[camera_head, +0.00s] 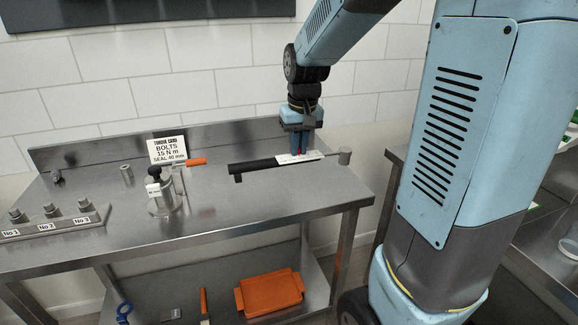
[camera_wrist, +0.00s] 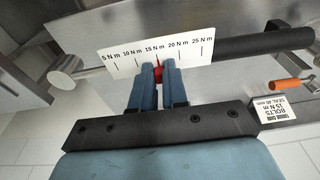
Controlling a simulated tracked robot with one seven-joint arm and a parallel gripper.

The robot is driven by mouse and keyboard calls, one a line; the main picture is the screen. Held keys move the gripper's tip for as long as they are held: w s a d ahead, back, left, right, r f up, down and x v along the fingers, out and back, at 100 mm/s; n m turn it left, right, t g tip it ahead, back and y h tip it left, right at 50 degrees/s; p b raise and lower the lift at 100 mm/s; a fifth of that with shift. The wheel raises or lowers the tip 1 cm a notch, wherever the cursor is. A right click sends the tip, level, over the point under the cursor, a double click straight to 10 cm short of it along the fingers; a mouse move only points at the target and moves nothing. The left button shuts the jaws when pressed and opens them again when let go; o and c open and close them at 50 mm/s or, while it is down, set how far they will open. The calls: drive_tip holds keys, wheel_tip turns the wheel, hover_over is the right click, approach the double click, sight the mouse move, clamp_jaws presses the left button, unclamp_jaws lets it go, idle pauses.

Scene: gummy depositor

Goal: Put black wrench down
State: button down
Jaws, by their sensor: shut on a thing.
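The black wrench (camera_head: 262,166) is a torque wrench with a black handle, a white scale plate and a round metal head. My gripper (camera_head: 301,152) points down and is shut on it at the scale plate. The wrench lies roughly level over the right part of the steel bench (camera_head: 300,195), its head toward the right edge. I cannot tell whether it touches the bench top. In the wrist view, the blue fingers of my gripper (camera_wrist: 159,72) close around a red pointer by the 15 N m mark; the wrench's handle (camera_wrist: 262,43) extends right and its head left.
A rack of numbered bolts (camera_head: 50,225) is at far left. An orange tray (camera_head: 269,292) is on the lower shelf. The bench front below the wrench is clear.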

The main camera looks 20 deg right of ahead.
drive_tip(key=shift+w+d+f, duration=0.1)
drive_tip(key=shift+w+f, duration=1.35)
drive_tip(key=shift+f, duration=0.3)
drive_tip(key=shift+w+f, duration=1.4)
drive_tip(key=shift+f, duration=0.4)
drive_tip(key=shift+w+d+f, duration=0.1)
drive_tip(key=shift+w+f, duration=1.35)
drive_tip(key=shift+f, duration=0.3)
drive_tip(key=c, duration=1.1)
unclamp_jaws()
drive_tip(key=shift+c, duration=0.2)
